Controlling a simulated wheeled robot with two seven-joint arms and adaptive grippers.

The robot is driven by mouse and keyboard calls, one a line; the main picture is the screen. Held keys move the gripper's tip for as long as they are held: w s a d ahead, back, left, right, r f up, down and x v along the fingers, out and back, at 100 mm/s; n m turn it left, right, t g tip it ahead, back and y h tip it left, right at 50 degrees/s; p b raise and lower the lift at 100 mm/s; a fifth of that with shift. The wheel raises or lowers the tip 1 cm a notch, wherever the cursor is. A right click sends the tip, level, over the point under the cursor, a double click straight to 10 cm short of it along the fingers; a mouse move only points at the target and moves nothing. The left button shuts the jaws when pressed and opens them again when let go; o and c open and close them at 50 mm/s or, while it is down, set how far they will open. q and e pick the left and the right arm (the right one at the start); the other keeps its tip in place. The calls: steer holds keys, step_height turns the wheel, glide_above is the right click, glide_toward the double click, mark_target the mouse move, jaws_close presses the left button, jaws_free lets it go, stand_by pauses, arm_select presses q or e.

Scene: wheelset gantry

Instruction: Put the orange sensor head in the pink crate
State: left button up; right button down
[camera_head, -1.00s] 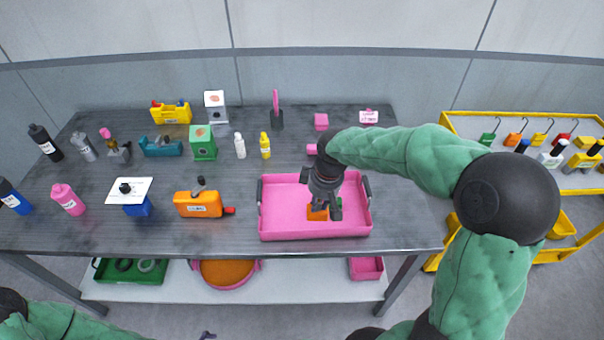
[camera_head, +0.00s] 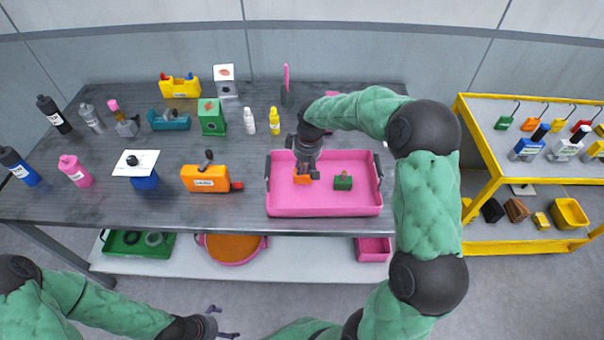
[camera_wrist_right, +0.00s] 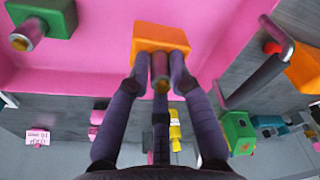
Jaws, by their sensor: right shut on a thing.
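The orange sensor head (camera_head: 304,180) is a small block with a metal stub, inside the walls of the pink crate (camera_head: 325,210), left of its middle. My right gripper (camera_head: 307,172) reaches down into the crate and is shut on the sensor head. In the right wrist view, the fingers (camera_wrist_right: 158,80) close around the stub below the orange body (camera_wrist_right: 160,38). I cannot tell whether the sensor head touches the crate floor. My left gripper (camera_head: 221,322) is empty, fingers apart, low in front of the table.
A green sensor head (camera_head: 342,183) lies in the crate to the right, also in the wrist view (camera_wrist_right: 45,20). An orange case (camera_head: 205,179) stands left of the crate. Bottles and boxes fill the table's left and back. A yellow-framed rack (camera_head: 480,190) stands right.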

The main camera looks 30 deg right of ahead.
mark_target(306, 174)
steer(key=shift+w+f, duration=0.3)
steer(key=shift+f, duration=0.1)
step_height(306, 174, down, 3)
steer(key=shift+w+f+b, duration=0.15)
steer(key=shift+b, duration=0.5)
steer(key=c, duration=1.1)
jaws_free()
step_height(306, 174, up, 12)
steer(key=s+p, duration=0.1)
steer(key=p, duration=0.1)
steer(key=shift+s+d+p, duration=0.15)
steer(key=shift+s+p, duration=0.15)
steer(key=shift+s, duration=0.05)
